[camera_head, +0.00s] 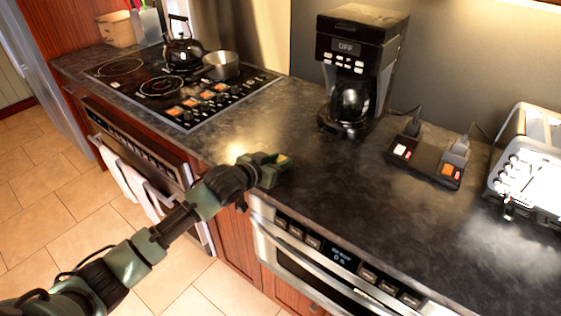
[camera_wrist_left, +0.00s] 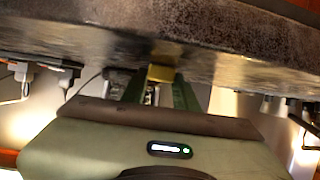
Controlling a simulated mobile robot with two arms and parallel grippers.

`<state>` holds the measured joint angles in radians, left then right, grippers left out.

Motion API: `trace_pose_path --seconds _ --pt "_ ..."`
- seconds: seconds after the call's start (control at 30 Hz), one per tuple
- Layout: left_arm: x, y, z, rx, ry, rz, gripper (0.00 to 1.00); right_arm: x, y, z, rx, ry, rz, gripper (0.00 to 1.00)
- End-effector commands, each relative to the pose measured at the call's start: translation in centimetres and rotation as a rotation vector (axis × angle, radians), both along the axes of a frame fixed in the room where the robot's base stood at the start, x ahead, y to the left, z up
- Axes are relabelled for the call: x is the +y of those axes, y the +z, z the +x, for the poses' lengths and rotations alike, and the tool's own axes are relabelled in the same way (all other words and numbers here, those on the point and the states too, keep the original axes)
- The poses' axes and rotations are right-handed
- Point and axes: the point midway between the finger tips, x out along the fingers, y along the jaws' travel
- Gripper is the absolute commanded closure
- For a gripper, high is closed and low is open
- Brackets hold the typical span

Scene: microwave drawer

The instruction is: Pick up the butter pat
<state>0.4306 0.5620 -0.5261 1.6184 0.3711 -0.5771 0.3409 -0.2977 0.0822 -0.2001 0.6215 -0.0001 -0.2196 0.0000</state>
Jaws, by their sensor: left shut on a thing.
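The butter pat (camera_head: 283,159) is a small yellow piece at the tip of my left gripper (camera_head: 277,162), over the front part of the dark countertop in the head view. In the left wrist view the butter pat (camera_wrist_left: 161,73) shows as a yellow block between the green fingers of my left gripper (camera_wrist_left: 160,88). The fingers are shut on it. Whether the pat touches the counter is hard to tell. My right gripper is not in view.
A coffee maker (camera_head: 358,65) stands behind the gripper on the counter. A power strip (camera_head: 428,158) and a toaster (camera_head: 528,160) are to the right. A stove (camera_head: 170,85) with a kettle (camera_head: 182,50) and a pot (camera_head: 222,66) is at left. The microwave drawer (camera_head: 325,262) is below the counter edge.

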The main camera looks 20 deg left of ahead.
Motion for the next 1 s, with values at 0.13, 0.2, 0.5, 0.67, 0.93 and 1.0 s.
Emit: trace_pose_path --seconds 0.13,0.2,0.5,0.67,0.93,1.0 --pt "0.0 0.5 0.0 -0.002 0.000 0.000 1.00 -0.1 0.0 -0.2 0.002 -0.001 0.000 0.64" --pt "0.0 1.0 0.1 -0.002 0.001 0.001 1.00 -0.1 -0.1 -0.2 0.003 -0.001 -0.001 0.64" --pt "0.0 7.1 0.1 -0.009 0.000 0.000 1.00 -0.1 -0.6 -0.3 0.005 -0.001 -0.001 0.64" --pt "0.0 11.9 0.1 -0.008 -0.001 0.000 1.00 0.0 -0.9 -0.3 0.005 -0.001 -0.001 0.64" --pt "0.0 17.9 0.0 -0.004 0.001 0.000 1.00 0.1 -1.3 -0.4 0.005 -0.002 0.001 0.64" --pt "0.0 18.8 0.1 -0.003 0.000 -0.001 1.00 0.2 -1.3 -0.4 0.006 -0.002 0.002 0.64"
